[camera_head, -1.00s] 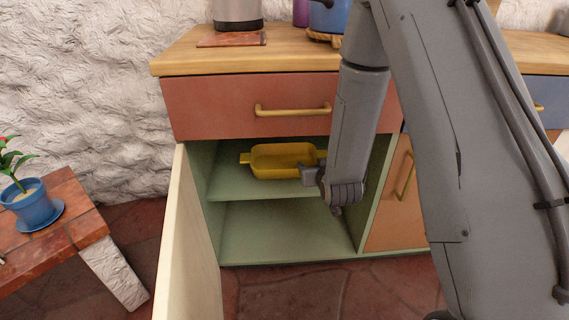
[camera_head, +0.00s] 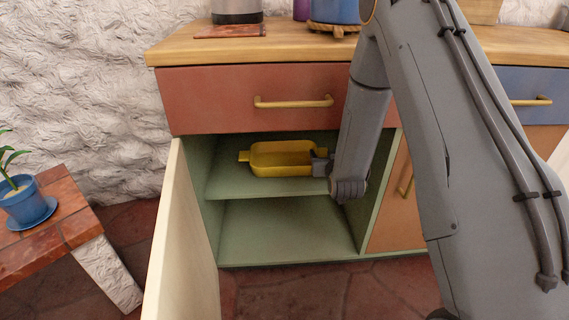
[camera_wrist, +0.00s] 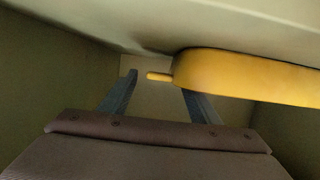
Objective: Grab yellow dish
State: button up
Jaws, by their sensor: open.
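The yellow dish (camera_head: 277,160) is a rectangular dish with a small handle at its left end. It sits on the upper shelf of the open green cabinet. In the wrist view the yellow dish (camera_wrist: 250,75) fills the upper right, with its narrow handle tab pointing left. My gripper (camera_head: 322,163) is at the right end of the dish in the head view, and its far tip partly hides that end. In the wrist view my gripper (camera_wrist: 160,85) has its two fingers spread apart, with the handle tab showing between them. I cannot tell whether a finger touches the dish.
The cabinet's upper shelf (camera_head: 235,188) is close around the gripper, with the red drawer (camera_head: 215,100) above. The open cream door (camera_head: 185,245) stands at the left. The lower compartment (camera_head: 280,228) is empty. A small table (camera_head: 60,235) with a blue plant pot (camera_head: 28,205) is far left.

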jog(key=shift+w, duration=0.1)
grip_shut()
jog(key=shift+r, duration=0.15)
dwell(0.3)
